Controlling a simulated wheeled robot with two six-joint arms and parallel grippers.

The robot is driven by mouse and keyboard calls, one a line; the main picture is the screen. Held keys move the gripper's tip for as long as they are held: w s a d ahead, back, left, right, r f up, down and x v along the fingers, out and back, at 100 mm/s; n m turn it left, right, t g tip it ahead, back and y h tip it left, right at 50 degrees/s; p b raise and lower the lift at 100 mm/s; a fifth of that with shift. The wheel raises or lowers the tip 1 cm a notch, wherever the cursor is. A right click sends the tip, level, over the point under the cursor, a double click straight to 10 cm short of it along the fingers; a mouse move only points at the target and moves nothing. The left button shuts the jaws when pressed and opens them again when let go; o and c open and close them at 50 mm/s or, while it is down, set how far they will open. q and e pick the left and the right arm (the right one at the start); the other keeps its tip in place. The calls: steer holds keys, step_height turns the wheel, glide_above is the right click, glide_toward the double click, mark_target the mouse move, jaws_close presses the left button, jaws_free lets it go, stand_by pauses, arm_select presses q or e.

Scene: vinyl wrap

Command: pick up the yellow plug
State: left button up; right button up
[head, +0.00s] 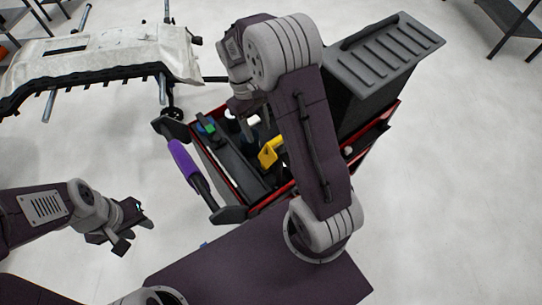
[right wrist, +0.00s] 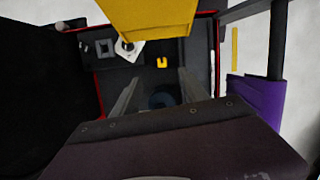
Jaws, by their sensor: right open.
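A yellow piece (head: 270,152) shows inside the open tool cart, beside my right arm in the head view. In the right wrist view a large yellow shape (right wrist: 150,15) fills the top, close to the camera. A small yellow U-shaped piece (right wrist: 162,62) lies beyond it on the dark floor of the cart. I cannot tell which of these is the plug. My right gripper (right wrist: 158,92) is open over the cart, with nothing seen between its fingers; in the head view its tips are mostly hidden. My left gripper (head: 132,229) is open and empty, left of the cart.
The tool cart (head: 237,214) has red edges, a purple handle (head: 184,160) and a raised dark lid (head: 385,58). A white square piece with a dark centre (right wrist: 129,50) lies near the yellow shapes. A car bumper (head: 110,55) rests on a stand at upper left.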

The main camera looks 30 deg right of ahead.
steer(key=b, duration=0.6)
glide_toward(265, 161)
steer(key=shift+w+r+p, duration=0.1)
steer(key=shift+w+p, duration=0.05)
steer(key=shift+p, duration=0.2)
steer(key=x, duration=0.9)
steer(key=shift+b, duration=0.35)
jaws_close()
